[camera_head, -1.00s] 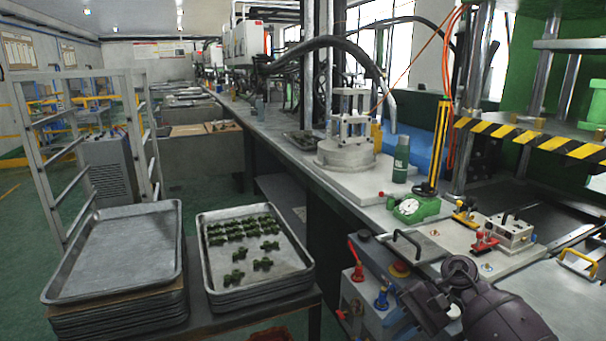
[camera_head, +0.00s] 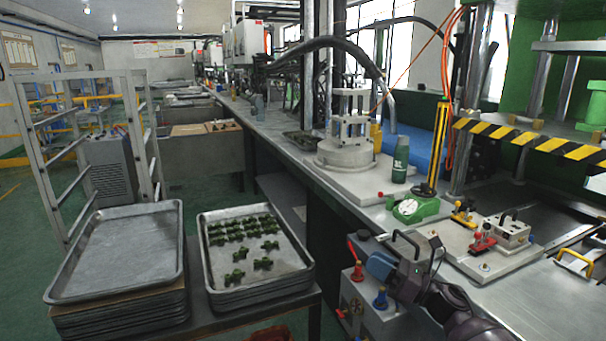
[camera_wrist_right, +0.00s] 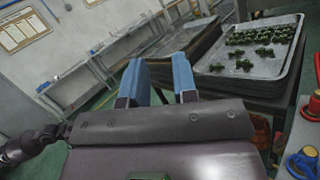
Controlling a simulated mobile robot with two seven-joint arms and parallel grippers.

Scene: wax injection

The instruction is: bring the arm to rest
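My right gripper (camera_head: 378,264) is in the lower right of the head view, above the machine box at the front of the bench. In the right wrist view its two blue fingers (camera_wrist_right: 160,82) are apart with nothing between them. They point toward the tray table and the floor beyond. My left gripper is not in view in the head view. A dark arm part shows at the left edge of the right wrist view, with no clear fingers.
A tray with green pieces (camera_head: 212,270) and an empty tray (camera_head: 75,290) sit on stacks at the left. The machine box (camera_head: 350,296) has red and blue knobs. A green gauge (camera_head: 416,209), a bottle (camera_head: 400,160) and a metal mould (camera_head: 512,232) stand on the bench.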

